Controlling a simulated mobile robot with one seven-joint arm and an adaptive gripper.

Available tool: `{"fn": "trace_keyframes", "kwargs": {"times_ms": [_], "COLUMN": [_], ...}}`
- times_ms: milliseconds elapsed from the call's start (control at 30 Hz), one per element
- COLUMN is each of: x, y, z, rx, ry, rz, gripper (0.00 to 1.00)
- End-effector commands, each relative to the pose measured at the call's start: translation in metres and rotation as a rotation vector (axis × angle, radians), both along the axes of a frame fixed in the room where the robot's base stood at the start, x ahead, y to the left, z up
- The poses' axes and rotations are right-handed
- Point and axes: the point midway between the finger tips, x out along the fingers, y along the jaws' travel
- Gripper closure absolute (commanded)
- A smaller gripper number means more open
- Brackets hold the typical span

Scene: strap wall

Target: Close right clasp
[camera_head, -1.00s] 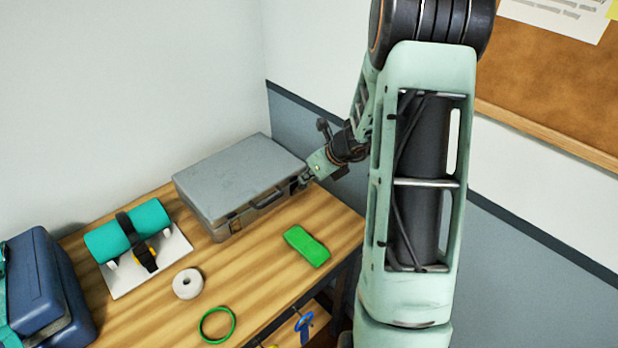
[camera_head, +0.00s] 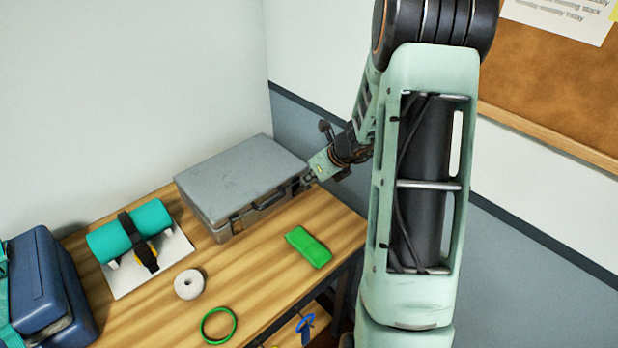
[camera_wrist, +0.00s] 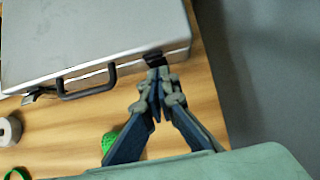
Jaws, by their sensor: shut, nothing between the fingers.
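A grey case (camera_head: 243,180) lies flat on the wooden table with its lid down; it also fills the upper left of the wrist view (camera_wrist: 95,35). Its dark handle (camera_wrist: 87,82) is on the front side. The right clasp (camera_wrist: 153,57) is a dark piece near the case's right front corner. My gripper (camera_wrist: 155,75) is shut and empty, with its fingertips right at this clasp; whether they touch it I cannot tell. In the head view my gripper (camera_head: 308,180) is at the case's right front corner, and the clasp is largely hidden there. The left clasp (camera_wrist: 40,92) is dark and beside the handle.
A green block (camera_head: 308,246), a white roll (camera_head: 189,284) and a green ring (camera_head: 219,325) lie in front of the case. A teal roll under a dark strap (camera_head: 136,238) and a blue box (camera_head: 45,285) stand at left. The table's right edge is close to the case.

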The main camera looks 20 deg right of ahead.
Motion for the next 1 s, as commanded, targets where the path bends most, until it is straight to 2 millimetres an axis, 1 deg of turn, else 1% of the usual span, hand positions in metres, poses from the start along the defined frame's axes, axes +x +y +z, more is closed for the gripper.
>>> {"fn": "trace_keyframes", "kwargs": {"times_ms": [267, 600, 1000], "x": [0.0, 0.0, 0.0], "y": [0.0, 0.0, 0.0], "z": [0.001, 0.016, 0.018], "rx": [0.0, 0.0, 0.0], "ry": [0.0, 0.0, 0.0], "rz": [0.0, 0.0, 0.0], "gripper": [1.0, 1.0, 1.0]}}
